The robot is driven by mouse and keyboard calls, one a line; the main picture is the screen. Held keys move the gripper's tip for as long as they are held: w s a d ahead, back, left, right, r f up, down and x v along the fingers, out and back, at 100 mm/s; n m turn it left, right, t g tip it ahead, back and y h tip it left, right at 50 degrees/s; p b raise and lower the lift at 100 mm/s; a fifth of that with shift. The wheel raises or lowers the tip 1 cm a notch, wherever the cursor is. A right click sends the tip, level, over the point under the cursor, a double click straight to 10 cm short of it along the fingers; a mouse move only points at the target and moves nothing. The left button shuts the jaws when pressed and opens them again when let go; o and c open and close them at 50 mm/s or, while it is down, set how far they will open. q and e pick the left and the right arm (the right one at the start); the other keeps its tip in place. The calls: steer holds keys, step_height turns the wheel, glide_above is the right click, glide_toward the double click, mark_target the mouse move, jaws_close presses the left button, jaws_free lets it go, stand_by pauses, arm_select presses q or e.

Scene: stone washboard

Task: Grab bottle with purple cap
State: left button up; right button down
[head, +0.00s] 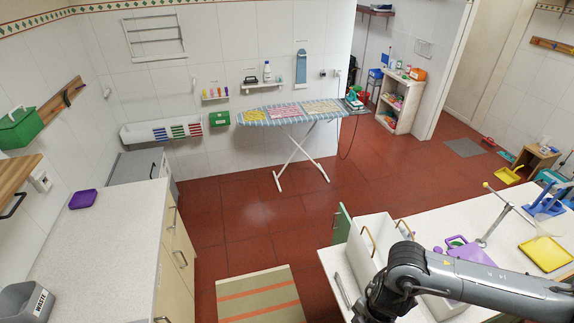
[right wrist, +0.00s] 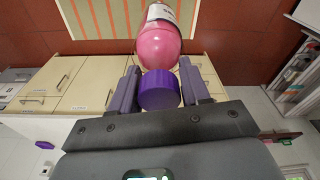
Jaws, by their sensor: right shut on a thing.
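In the right wrist view, a pink bottle (right wrist: 158,45) with a pale label lies straight ahead of my right gripper (right wrist: 161,75). Its round purple cap (right wrist: 159,91) points back toward my palm. My right gripper is shut on the bottle at its cap, one finger on each side. In the head view, my right arm reaches in from the lower right over the right counter (head: 330,257). The bottle cannot be made out there. My left gripper is not in either view.
A white box with gold handles (head: 376,226) stands beside my right arm. A purple item (head: 466,252) and a yellow tray (head: 546,254) lie on the right counter. The left counter (head: 110,235) holds a purple item (head: 83,199) and a grey waste bin (head: 25,303).

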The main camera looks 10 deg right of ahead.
steer(key=w+a+r+m+t, duration=0.1)
steer(key=w+m, duration=0.1)
steer(key=m, duration=0.8)
steer(key=w+a+r+m+h, duration=0.1)
steer(key=w+a+m, duration=0.1)
steer(key=m, duration=0.9)
steer(key=shift+w+t, duration=0.4)
steer(key=shift+w, duration=0.2)
